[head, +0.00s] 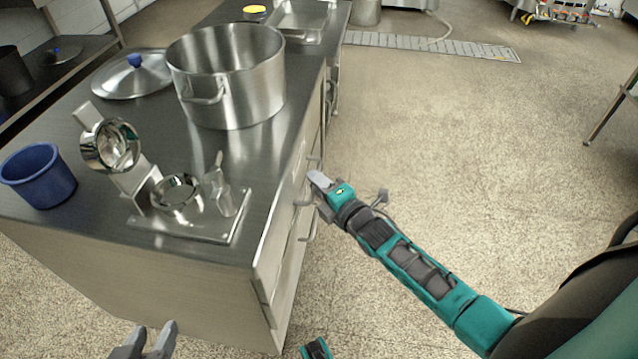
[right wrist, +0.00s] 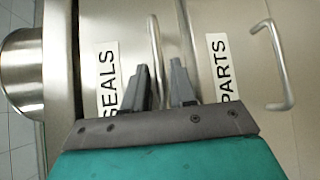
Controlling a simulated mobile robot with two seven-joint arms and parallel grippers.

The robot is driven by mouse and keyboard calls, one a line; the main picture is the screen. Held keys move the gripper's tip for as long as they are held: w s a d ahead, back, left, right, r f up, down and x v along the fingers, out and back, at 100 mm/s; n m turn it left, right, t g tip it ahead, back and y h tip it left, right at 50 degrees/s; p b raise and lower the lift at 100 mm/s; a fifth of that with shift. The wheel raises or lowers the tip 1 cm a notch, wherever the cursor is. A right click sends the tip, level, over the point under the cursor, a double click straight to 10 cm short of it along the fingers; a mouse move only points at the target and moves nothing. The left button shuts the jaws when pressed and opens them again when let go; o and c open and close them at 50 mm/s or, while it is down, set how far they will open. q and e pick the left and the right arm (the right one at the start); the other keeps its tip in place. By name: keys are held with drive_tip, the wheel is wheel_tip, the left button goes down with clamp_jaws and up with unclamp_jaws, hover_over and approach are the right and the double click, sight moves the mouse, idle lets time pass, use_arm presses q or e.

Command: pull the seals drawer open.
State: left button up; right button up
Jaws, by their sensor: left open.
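The seals drawer, with its SEALS label (right wrist: 108,75), shows in the right wrist view and looks shut. Its bar handle (right wrist: 154,50) runs between the two fingers of my right gripper (right wrist: 161,80). The fingers stand apart, with the bar nearer the left finger; I cannot tell whether they touch it. In the head view my right gripper (head: 316,182) is at the cabinet's drawer side, beside the handles. My left gripper (head: 143,342) is open and empty at the bottom of the head view, in front of the cabinet's near end.
The PARTS drawer (right wrist: 222,65) has its own handle (right wrist: 275,65). On the counter (head: 262,165) stand a large pot (head: 228,80), a lid (head: 130,78), a blue tub (head: 38,175) and a metal plate (head: 190,228) with steel parts. The floor (head: 450,130) beside the drawers is clear.

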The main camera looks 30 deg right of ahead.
use_arm(q)
drive_tip(key=shift+a, duration=0.1)
use_arm(e)
clamp_jaws()
use_arm(q)
drive_tip(key=r+p, duration=0.1)
drive_tip(key=p, duration=0.1)
drive_tip(key=a+p, duration=0.1)
drive_tip(key=shift+s+r+y+p, duration=0.2)
drive_tip(key=shift+r+y+p, duration=0.1)
drive_tip(key=shift+r+p, duration=0.05)
use_arm(e)
drive_tip(key=s+d, duration=1.5)
drive_tip(key=d, duration=0.5)
drive_tip(key=shift+s+d, duration=0.2)
drive_tip(key=shift+o, duration=1.3)
unclamp_jaws()
